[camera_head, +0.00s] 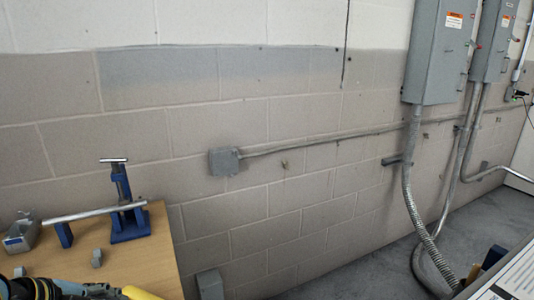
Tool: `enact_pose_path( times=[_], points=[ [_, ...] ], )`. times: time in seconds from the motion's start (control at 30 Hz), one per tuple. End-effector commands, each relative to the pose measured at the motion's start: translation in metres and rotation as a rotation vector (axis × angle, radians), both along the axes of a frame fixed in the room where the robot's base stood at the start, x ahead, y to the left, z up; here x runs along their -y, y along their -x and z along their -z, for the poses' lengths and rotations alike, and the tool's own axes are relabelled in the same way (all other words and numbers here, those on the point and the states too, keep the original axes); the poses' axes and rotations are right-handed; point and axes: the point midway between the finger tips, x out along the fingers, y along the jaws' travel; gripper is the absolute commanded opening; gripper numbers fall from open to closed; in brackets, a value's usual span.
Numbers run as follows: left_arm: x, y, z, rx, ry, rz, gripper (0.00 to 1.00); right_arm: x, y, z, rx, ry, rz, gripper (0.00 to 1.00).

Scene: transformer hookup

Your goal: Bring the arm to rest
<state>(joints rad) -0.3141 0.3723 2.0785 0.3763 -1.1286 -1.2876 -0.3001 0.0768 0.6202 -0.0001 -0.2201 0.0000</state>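Neither of my grippers shows clearly in the head view. At the bottom left edge there is a cluster of dark, blue and yellow parts (75,290), cut off by the frame. I cannot tell whether it belongs to my arm or lies on the table.
A wooden table (130,262) at lower left bears a blue stand (128,222) with a metal bar (95,213), a grey device (22,235) and a small grey block (97,258). Grey electrical boxes (437,50) hang on the block wall. A labelled panel (510,280) stands at lower right.

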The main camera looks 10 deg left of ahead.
Motion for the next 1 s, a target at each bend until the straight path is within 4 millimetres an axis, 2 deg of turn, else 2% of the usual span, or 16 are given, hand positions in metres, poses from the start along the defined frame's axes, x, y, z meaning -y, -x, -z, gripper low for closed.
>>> enact_pose_path(
  times=[0.03,0.1,0.2,0.63,0.67,0.7,0.87,1.0],
  points=[
    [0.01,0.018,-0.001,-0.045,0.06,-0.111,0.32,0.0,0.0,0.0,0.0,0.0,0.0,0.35],
    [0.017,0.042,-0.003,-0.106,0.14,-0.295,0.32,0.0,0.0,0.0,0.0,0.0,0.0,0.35],
    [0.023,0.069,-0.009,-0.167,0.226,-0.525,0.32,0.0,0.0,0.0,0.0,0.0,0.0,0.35],
    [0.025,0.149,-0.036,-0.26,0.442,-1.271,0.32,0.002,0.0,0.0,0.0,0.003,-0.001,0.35],
    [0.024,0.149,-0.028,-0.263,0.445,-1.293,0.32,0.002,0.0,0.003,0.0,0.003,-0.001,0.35],
    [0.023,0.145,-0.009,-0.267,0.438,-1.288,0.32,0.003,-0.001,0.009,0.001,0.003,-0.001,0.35],
    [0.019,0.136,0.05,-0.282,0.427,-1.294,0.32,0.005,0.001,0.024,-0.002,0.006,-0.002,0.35],
    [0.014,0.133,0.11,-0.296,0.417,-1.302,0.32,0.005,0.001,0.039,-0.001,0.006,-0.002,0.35]
  ],
)
